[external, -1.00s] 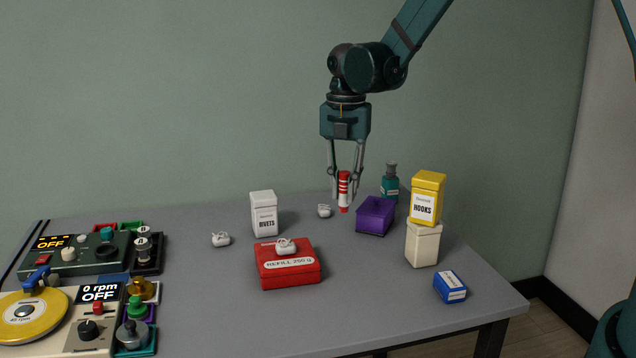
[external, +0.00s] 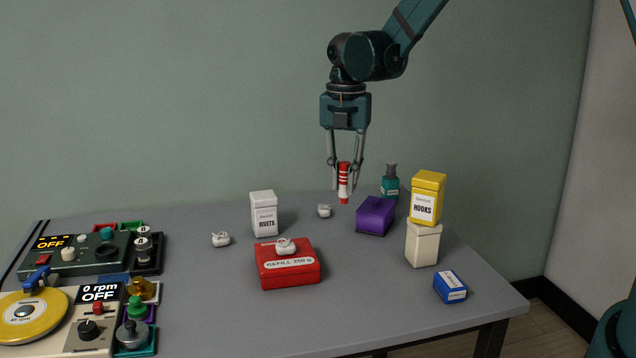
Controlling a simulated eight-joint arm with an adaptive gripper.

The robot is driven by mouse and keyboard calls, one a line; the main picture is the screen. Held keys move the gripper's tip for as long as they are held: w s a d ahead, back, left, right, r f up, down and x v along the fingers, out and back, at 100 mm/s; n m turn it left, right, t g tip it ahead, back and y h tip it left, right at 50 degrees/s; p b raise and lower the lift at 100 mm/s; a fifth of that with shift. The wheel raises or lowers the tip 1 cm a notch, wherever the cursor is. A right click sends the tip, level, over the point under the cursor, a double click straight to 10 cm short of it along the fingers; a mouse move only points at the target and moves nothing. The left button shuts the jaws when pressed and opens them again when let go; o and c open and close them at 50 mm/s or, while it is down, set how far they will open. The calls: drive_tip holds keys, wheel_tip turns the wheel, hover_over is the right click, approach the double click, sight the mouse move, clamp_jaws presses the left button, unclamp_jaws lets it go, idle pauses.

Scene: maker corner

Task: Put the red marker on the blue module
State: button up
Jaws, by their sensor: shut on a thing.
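The red marker (external: 344,182), red with white bands, is upright between the fingers of my gripper (external: 344,168). My gripper is shut on it and holds it above the back of the grey table. A small blue box (external: 450,286) with a white label lies near the table's right front corner; it may be the blue module. It is to the right of and nearer the camera than my gripper. A flat blue piece (external: 114,280) also shows among the devices at the left, partly hidden.
A purple box (external: 375,216) and a teal bottle (external: 390,182) stand right of my gripper. A yellow HOOKS box (external: 427,198) sits on a cream box (external: 422,244). A RIVETS box (external: 264,214) and red REFILL box (external: 287,266) stand left. The front middle is clear.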

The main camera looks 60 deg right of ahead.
sight(348, 163)
drive_tip(key=r, duration=0.7)
drive_tip(key=shift+s, duration=0.4)
drive_tip(key=s+a+b, duration=0.1)
drive_tip(key=s+a, duration=0.3)
drive_tip(key=s, duration=1)
drive_tip(key=s+a+b, duration=0.2)
drive_tip(key=s+a, duration=0.1)
drive_tip(key=s, duration=1.2)
drive_tip(key=shift+n, duration=0.3)
wheel_tip(348, 163, down, 5)
drive_tip(key=shift+f+p, duration=0.1)
drive_tip(key=shift+p, duration=0.2)
drive_tip(key=shift+f+b, duration=0.65)
drive_tip(key=shift+f, duration=2.25)
drive_tip(key=shift+f, duration=0.1)
drive_tip(key=shift+w+f+b, duration=0.1)
drive_tip(key=shift+f+b, duration=0.45)
drive_tip(key=shift+f, duration=1.4)
